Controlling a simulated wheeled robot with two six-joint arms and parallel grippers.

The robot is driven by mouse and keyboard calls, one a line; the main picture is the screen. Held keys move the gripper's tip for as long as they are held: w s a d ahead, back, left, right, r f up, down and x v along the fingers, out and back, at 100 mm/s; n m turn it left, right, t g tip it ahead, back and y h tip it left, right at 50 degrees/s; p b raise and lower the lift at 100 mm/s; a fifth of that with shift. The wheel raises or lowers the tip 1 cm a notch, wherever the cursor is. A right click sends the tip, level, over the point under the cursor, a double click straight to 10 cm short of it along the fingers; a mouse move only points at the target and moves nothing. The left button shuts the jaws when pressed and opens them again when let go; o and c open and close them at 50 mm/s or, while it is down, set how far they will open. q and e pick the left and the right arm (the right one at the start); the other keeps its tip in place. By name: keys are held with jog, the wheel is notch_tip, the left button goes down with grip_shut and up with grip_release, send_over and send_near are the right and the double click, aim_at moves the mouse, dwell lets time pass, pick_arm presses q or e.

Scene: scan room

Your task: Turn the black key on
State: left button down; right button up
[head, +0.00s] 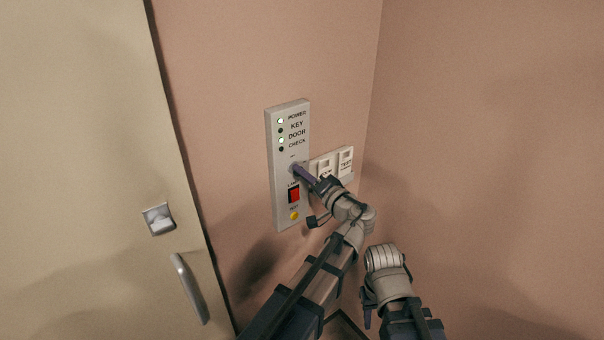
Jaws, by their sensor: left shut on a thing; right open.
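The grey control panel (275,185) is on the pink wall. My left gripper (301,173) reaches its key switch, just above the red lamp rocker (294,195). It is shut on the black key there; the key is mostly hidden by the fingers, so its turn angle cannot be told. The KEY light (281,130) and CHECK light (281,149) are dark. My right gripper (382,258) is open, lower right of the panel and away from it; its fingers are hard to make out.
A yellow button (294,216) is low on the panel. Labelled white wall plates (346,159) sit just right of it, partly behind my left gripper. A beige door (80,150) with a handle (189,288) is on the left. The right wall is bare.

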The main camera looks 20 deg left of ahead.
pick_arm(q)
jog(key=m, duration=0.5)
jog(key=shift+d+f+m, duration=0.1)
jog(key=shift+m, duration=0.6)
jog(key=c, duration=1)
grip_release()
jog(key=shift+o, duration=0.2)
